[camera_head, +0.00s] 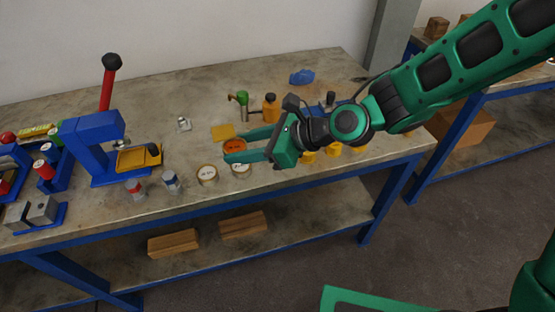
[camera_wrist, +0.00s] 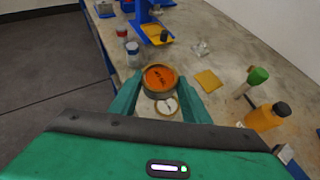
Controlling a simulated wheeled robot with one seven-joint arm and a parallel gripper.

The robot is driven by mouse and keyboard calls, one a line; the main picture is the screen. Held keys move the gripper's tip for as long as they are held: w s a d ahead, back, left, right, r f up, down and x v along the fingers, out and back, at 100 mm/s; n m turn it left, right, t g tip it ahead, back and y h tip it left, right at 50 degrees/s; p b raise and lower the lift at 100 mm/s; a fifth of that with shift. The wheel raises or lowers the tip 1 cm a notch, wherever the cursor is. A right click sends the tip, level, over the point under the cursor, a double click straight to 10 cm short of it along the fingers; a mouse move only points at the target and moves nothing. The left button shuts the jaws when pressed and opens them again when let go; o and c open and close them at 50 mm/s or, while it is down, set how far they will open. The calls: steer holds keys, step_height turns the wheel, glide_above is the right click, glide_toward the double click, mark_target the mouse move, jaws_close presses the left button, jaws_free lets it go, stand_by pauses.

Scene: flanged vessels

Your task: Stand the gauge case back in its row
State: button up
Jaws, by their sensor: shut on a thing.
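My gripper (camera_head: 227,149) is shut on a round case with an orange face and dark markings, the gauge case (camera_head: 236,146). In the wrist view the case (camera_wrist: 160,77) sits between the two green fingers, orange face showing, with a brass-coloured rim. Two round cases with pale faces stand on the bench just in front, a left one (camera_head: 207,174) and a right one (camera_head: 241,169). One pale-faced case (camera_wrist: 166,106) shows partly below the held case in the wrist view. I cannot tell the exact gap between the held case and the bench.
A blue press (camera_head: 97,145) with a red lever stands at left, with two small jars (camera_head: 170,182) beside the pale cases. A yellow pad (camera_head: 223,132), a green-topped item (camera_head: 241,101) and an orange bottle (camera_head: 270,108) are behind. The bench's front edge is close.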

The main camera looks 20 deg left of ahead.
steer(key=w+d+f, duration=0.4)
steer(key=w, duration=0.1)
steer(key=w+d+f, duration=0.2)
steer(key=w, duration=0.1)
steer(key=shift+d+f, duration=0.1)
steer(key=shift+d, duration=0.2)
steer(key=shift+f, duration=1.95)
steer(key=shift+s+f, duration=0.1)
steer(key=o, duration=1.2)
steer(key=shift+d+r, duration=0.15)
steer(key=shift+r, duration=0.05)
steer(key=v, duration=1.1)
steer(key=shift+d+r, duration=0.15)
steer(key=shift+d, duration=0.15)
